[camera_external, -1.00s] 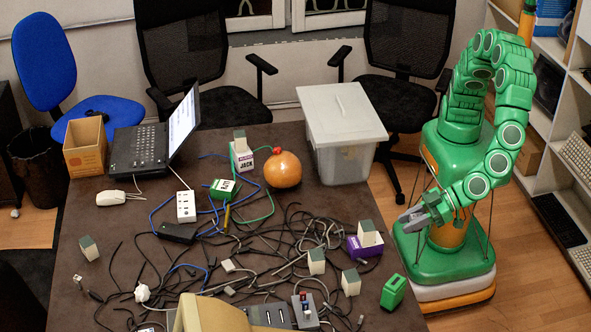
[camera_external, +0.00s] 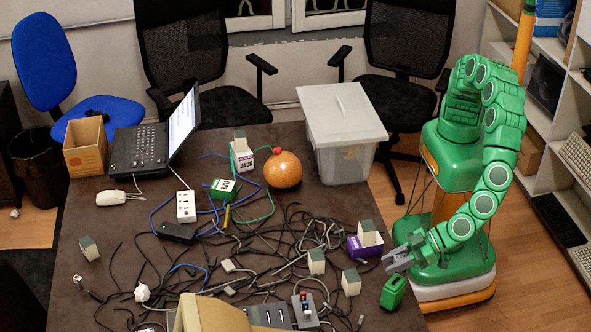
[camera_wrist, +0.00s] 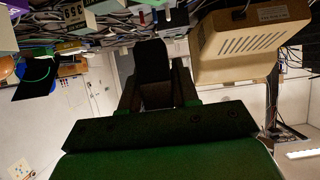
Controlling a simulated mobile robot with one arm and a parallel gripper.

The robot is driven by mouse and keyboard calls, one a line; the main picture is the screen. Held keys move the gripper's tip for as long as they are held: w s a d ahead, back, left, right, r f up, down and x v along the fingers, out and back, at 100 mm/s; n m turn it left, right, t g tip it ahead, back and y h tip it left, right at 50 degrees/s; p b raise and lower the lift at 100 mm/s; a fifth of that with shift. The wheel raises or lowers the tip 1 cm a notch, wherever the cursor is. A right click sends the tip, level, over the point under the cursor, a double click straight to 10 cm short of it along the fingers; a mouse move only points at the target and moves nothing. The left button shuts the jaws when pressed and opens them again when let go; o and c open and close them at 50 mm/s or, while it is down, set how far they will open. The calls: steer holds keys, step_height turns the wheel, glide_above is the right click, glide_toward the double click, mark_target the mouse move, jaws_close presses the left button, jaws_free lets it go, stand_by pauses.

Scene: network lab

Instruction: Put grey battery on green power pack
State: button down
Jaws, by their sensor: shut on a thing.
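A green box with a white label (camera_external: 220,189), which looks like the green power pack, sits among cables left of the orange ball. Several beige blocks with grey-green tops stand on the table, including one (camera_external: 316,261) and another (camera_external: 351,282).
A purple pack (camera_external: 364,247) with a beige block on it and a white JACK pack (camera_external: 242,158) stand on the table. Tangled cables cover the middle. A beige case (camera_external: 208,314) is at the front.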

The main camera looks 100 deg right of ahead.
mark_target(390, 282)
steer(key=shift+w+a+f, duration=0.2)
steer(key=shift+f, duration=1.6)
steer(key=shift+f, duration=0.1)
steer(key=c, duration=0.8)
jaws_free()
steer(key=shift+c, duration=0.2)
steer(key=shift+s, duration=0.1)
steer(key=v, duration=1.2)
steer(key=shift+r, duration=0.25)
